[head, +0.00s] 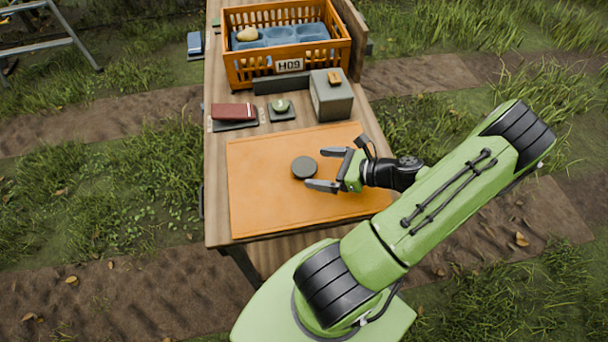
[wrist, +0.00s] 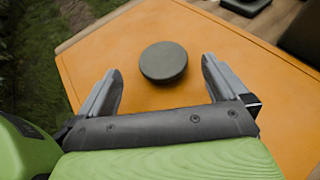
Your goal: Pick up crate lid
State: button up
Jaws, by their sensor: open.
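The crate lid (head: 262,200) is a flat orange panel lying on the near part of the wooden table. A dark round knob (head: 304,168) stands up from its middle. My gripper (head: 326,169) is open and empty over the lid, to the right of the knob, with its fingers pointing at it. In the wrist view the knob (wrist: 164,62) lies just ahead of the fingers, about centred between them, on the orange lid (wrist: 220,45). I cannot tell the exact height of the fingers above the lid.
A grey box (head: 331,98), a small scale-like pad (head: 282,113) and a dark red book-like item (head: 233,111) sit between crate and lid.

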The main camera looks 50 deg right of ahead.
aim_at(303, 165)
jog(key=b+x, duration=0.1)
jog(key=x, duration=0.5)
jog(key=shift+w+f+b, duration=0.2)
jog(key=shift+w+b, duration=0.1)
jog(key=shift+b, duration=0.1)
jog(key=shift+s, duration=0.1)
jog(key=shift+c, duration=0.3)
jog(key=shift+r, duration=0.1)
jog(key=c, duration=1.2)
